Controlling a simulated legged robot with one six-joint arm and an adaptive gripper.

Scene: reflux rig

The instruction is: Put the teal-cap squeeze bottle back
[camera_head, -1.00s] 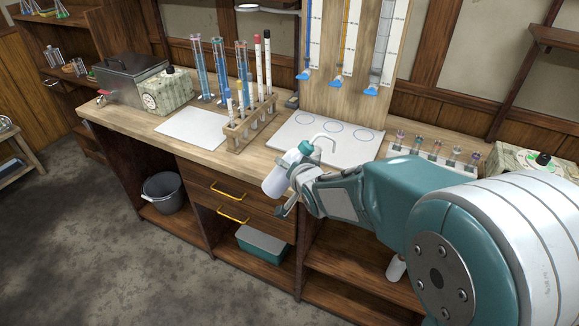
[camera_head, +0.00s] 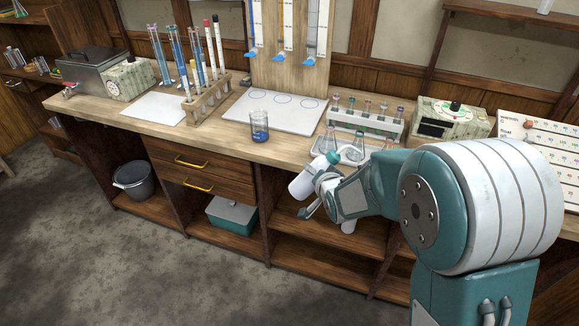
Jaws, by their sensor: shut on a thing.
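The teal-cap squeeze bottle (camera_head: 303,185) has a white body and a teal cap (camera_head: 333,157). It is tilted, with the cap toward the upper right, in front of the bench's front edge. My gripper (camera_head: 315,192) is shut on its body and partly hides it. The bottle appears clear of the bench. A white item (camera_head: 348,226), partly hidden by my arm, shows below at the open shelf (camera_head: 300,235).
A beaker with blue liquid (camera_head: 259,128) stands near the bench edge by a white board with circles (camera_head: 240,112). Flasks stand on a tray (camera_head: 350,152) just behind the bottle. A test-tube rack (camera_head: 207,98) is further left. The floor in front is clear.

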